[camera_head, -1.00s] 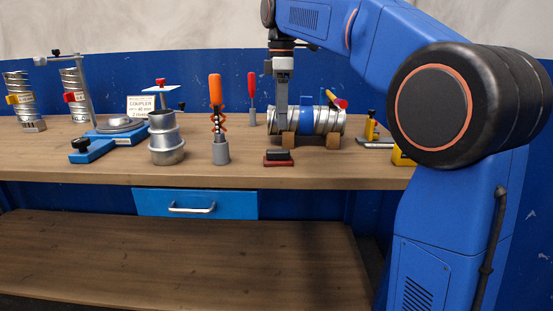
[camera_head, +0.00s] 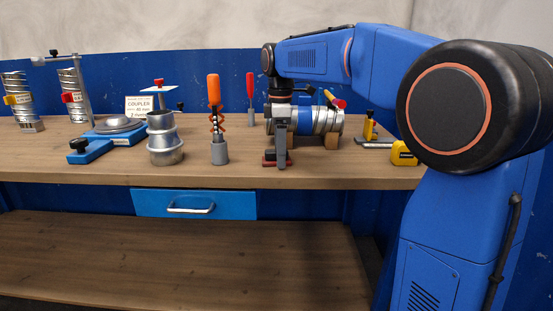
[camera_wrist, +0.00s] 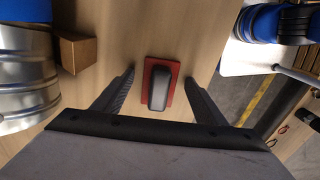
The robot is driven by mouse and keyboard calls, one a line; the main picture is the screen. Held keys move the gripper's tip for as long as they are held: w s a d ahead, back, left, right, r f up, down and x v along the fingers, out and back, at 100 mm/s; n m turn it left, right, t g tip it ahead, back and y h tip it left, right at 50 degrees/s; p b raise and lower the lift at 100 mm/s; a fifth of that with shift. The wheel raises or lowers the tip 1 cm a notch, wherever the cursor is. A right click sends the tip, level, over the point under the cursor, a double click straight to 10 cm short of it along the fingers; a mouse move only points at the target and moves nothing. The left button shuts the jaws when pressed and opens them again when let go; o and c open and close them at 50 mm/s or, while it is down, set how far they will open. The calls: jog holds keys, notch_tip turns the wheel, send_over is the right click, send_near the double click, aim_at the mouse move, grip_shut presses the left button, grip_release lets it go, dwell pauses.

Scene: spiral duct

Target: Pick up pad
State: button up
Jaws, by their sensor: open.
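The pad (camera_wrist: 150,84) is a small red plate with a dark grip on top, and it lies flat on the wooden bench near its front edge. In the head view only the red left end of the pad (camera_head: 267,160) shows clearly, because my gripper hides the rest. My gripper (camera_head: 282,165) points down at the pad. In the wrist view my gripper (camera_wrist: 158,90) is open, with one finger on each side of the pad and a gap on both sides. The pad is not held.
A silver duct section (camera_head: 318,121) rests on wooden blocks (camera_head: 332,141) just behind the pad. An orange-handled tool (camera_head: 214,120) stands to the left, beside a stepped metal cylinder (camera_head: 164,140). A yellow item (camera_head: 403,153) lies to the right. The bench front (camera_head: 330,177) is clear.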

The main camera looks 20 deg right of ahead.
jog(key=shift+f, duration=0.15)
jog(key=c, duration=1.2)
jog(key=shift+o, duration=0.2)
notch_tip(320, 180, up, 10)
jog(key=shift+r, duration=0.1)
